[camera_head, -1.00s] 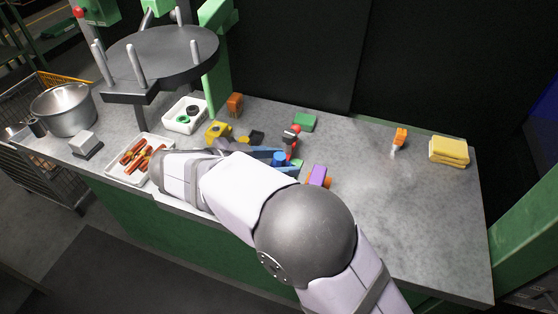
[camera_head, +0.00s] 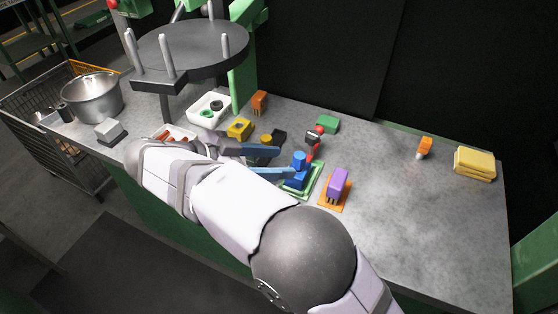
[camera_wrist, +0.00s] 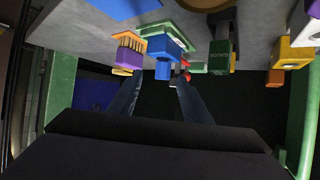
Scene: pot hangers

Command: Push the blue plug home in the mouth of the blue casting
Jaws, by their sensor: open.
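The blue casting (camera_head: 295,182) stands on a green-edged tray (camera_head: 313,190) near the middle of the bench. The blue plug (camera_head: 299,158) stands upright at the casting's top and sticks up out of it. How deep it sits I cannot tell. In the wrist view, which is upside down, the plug (camera_wrist: 162,71) points down from the casting (camera_wrist: 163,47). My gripper (camera_head: 286,162) is open, with its two blue fingers pointing right, close to the plug. In the wrist view my gripper (camera_wrist: 159,84) has its fingers apart with nothing held between them.
A red-topped dark tool (camera_head: 312,142) and a green block (camera_head: 328,124) are behind. A yellow block (camera_head: 239,129) is at the left. The right bench is mostly clear around an orange item (camera_head: 424,148).

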